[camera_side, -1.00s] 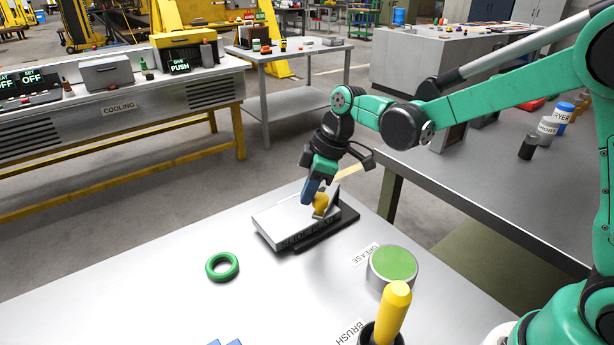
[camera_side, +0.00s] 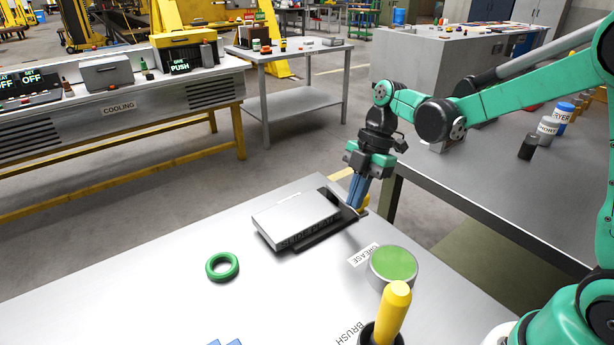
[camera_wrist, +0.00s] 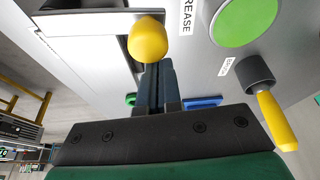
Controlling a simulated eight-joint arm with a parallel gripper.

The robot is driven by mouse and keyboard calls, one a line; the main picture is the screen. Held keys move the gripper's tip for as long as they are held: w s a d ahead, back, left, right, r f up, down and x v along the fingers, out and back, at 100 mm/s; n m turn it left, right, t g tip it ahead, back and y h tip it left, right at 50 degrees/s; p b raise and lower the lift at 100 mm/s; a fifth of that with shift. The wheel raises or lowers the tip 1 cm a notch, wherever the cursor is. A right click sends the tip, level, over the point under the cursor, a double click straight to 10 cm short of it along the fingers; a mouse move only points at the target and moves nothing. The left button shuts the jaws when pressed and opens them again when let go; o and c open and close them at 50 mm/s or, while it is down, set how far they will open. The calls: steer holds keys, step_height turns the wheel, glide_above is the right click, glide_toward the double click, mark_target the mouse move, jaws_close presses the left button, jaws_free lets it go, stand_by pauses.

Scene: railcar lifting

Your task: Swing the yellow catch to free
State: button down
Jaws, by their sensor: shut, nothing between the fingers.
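The yellow catch knob (camera_side: 365,203) shows at the right of the flat metal box (camera_side: 296,213), clear of its lid, mostly hidden behind my fingers. In the wrist view the round yellow knob (camera_wrist: 147,40) is at the end of a pale metal bar, just beyond my fingertips. My gripper (camera_side: 355,208) points down at the right end of the box's dark base (camera_side: 330,229). In the wrist view its blue fingers (camera_wrist: 153,70) are together with nothing between them. They are close beside the knob; I cannot tell whether they touch it.
A green ring (camera_side: 222,267) lies left on the bench. A grease tin (camera_side: 393,265) and a yellow-handled brush (camera_side: 392,310) in a dark cup stand in front. A blue piece (camera_side: 226,343) lies at the front edge. The bench at left is clear.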

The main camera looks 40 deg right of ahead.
steer(key=shift+s+d, duration=0.15)
steer(key=shift+d, duration=0.5)
step_height(320, 180, up, 9)
steer(key=shift+s+a+r, duration=0.15)
steer(key=shift+a+r, duration=0.05)
steer(key=shift+a, duration=0.2)
stand_by(0.5)
steer(key=s+f+m+t+h, duration=0.2)
steer(key=s+m+t, duration=0.1)
steer(key=m, duration=0.6)
steer(key=s+a+f+m+t+h, duration=0.1)
steer(key=s+m+t, duration=0.2)
steer(key=m, duration=0.7)
steer(key=shift+s+f+t+h, duration=0.35)
steer(key=shift+f+t+h, duration=0.05)
steer(key=shift+t, duration=0.4)
